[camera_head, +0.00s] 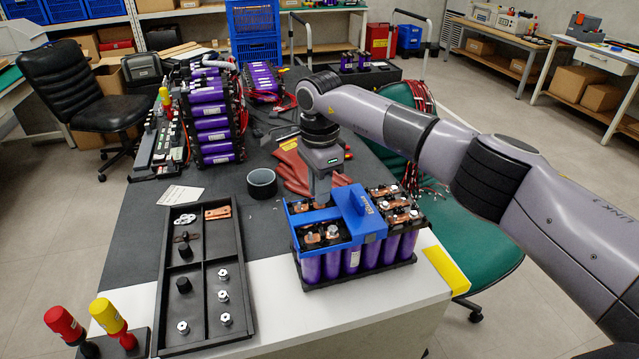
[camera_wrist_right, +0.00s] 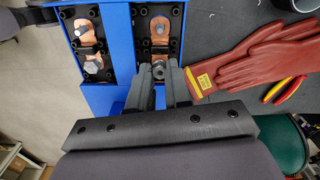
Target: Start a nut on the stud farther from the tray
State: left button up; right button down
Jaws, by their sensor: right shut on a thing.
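The purple-celled battery module (camera_head: 345,262) stands at the table's front edge under a blue cover (camera_head: 362,213). In the right wrist view, two openings in the blue cover (camera_wrist_right: 119,45) show copper busbars. The busbar in the right opening (camera_wrist_right: 160,52) has a stud (camera_wrist_right: 160,29) at its far end. My right gripper (camera_wrist_right: 159,75) is shut on a small grey nut (camera_wrist_right: 159,71) at this busbar's near end. I cannot tell whether the nut touches a stud there. The head view shows this gripper (camera_head: 320,202) pointing down at the cover's rear opening. My left gripper is out of view.
The black tray (camera_head: 246,290) left of the module holds several nuts (camera_head: 224,295), washers and a copper bar (camera_head: 217,213). Red gloves (camera_head: 293,172) and a dark tape roll (camera_head: 262,183) lie behind. Red and yellow-handled tools (camera_head: 108,317) stand at front left.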

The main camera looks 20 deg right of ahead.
jog(key=m, duration=0.3)
jog(key=shift+f, duration=0.2)
jog(key=shift+s+m, duration=0.1)
jog(key=shift+m, duration=0.2)
jog(key=m+p, duration=0.2)
jog(key=m, duration=0.3)
jog(key=shift+f, duration=0.1)
jog(key=c, duration=1)
grip_release()
jog(key=shift+f, duration=0.1)
jog(key=shift+r+p, duration=1.8)
jog(key=shift+r, duration=1.4)
